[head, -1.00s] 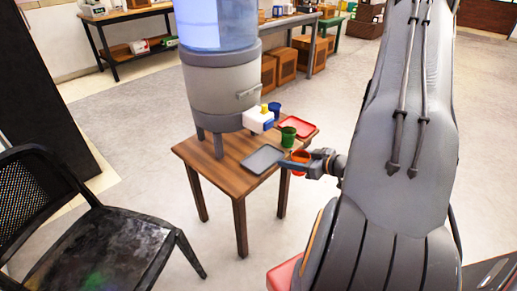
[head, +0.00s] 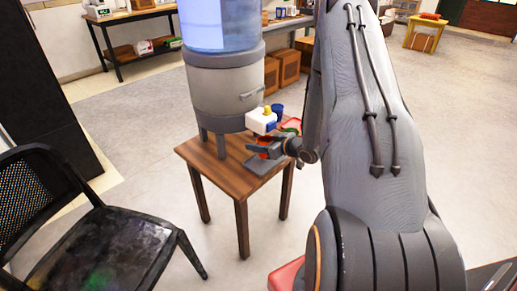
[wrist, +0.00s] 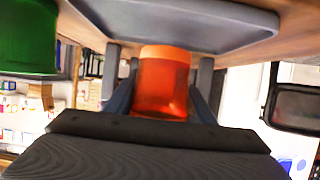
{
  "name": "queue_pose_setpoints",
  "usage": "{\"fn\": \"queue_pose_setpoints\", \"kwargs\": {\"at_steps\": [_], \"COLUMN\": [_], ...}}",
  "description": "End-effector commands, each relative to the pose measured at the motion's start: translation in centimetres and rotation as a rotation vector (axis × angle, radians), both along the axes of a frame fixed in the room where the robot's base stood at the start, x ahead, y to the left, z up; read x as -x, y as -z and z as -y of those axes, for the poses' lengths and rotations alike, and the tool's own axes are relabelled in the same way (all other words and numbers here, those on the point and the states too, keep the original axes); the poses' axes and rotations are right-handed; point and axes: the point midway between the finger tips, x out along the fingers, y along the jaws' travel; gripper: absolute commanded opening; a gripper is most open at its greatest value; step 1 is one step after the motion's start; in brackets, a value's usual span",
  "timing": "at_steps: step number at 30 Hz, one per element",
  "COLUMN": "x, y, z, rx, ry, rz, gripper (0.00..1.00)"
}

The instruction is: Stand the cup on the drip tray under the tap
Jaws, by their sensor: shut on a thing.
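The orange-red cup (wrist: 162,88) is between the fingers of my gripper (wrist: 160,62) in the wrist view, shut on its sides. In the head view, the cup (head: 265,142) is partly hidden by my gripper (head: 272,146). The flat grey tray (head: 258,167) lies on the wooden table below the cup; its edge (wrist: 190,42) is close to the cup in the wrist view. I cannot tell whether cup and tray touch.
A green cup (wrist: 28,35) stands beside my gripper. A black chair (head: 105,235) stands at the front left.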

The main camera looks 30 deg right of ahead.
Motion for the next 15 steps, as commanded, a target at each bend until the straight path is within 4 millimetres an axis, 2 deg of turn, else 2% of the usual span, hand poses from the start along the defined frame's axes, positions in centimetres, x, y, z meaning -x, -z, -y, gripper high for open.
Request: {"fn": "queue_pose_setpoints", "kwargs": {"at_steps": [5, 15], "x": [0.1, 0.0], "y": [2.4, 2.7], "z": [0.0, 0.0], "rx": [-0.001, 0.000], "ry": [-0.001, 0.000], "rz": [-0.001, 0.000], "gripper": [0.23, 0.23]}}
